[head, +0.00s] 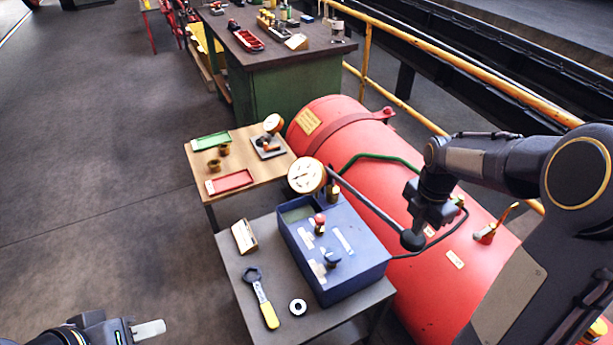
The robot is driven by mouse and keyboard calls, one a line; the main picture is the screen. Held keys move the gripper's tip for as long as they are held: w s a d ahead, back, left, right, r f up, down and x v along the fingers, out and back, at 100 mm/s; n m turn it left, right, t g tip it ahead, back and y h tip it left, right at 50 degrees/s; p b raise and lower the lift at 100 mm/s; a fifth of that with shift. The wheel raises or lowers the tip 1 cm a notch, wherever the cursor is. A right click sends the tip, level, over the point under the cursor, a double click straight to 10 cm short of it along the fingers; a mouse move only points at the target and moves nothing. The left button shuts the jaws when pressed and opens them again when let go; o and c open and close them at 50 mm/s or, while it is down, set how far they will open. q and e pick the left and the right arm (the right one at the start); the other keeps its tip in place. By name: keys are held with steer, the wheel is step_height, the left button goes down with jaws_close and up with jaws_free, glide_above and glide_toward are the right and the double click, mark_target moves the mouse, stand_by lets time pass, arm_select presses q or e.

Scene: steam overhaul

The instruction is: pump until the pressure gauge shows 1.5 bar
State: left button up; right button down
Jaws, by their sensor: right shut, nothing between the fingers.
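The blue pump box (352,262) stands on the small grey table. A round white pressure gauge (306,175) sits at its back; its reading is too small to make out. The pump lever (370,205) slopes from beside the gauge down to the right and ends in a black ball knob (412,240). My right gripper (420,226) is shut and empty, just above the knob; I cannot tell whether it touches it. A red knob (320,219) and a dark blue knob (332,258) sit on the box. My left gripper (148,329) is at the bottom left, away from the pump; its opening cannot be judged.
A yellow-handled wrench (263,300), a ring (298,307) and a small card (244,236) lie on the grey table (236,268). The red boiler (350,135) stands close behind and right. A wooden table (204,170) holds red and green trays. Open floor lies left.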

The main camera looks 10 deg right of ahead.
steer(key=shift+f+b, duration=6.55)
steer(key=shift+f, duration=1.45)
step_height(320, 180, up, 16)
steer(key=p, duration=1.3)
steer(key=shift+r, duration=0.1)
step_height(320, 180, down, 16)
steer(key=b, duration=1.2)
step_height(320, 180, up, 16)
steer(key=p, duration=1.3)
steer(key=shift+w+p, duration=0.1)
steer(key=shift+p, duration=0.25)
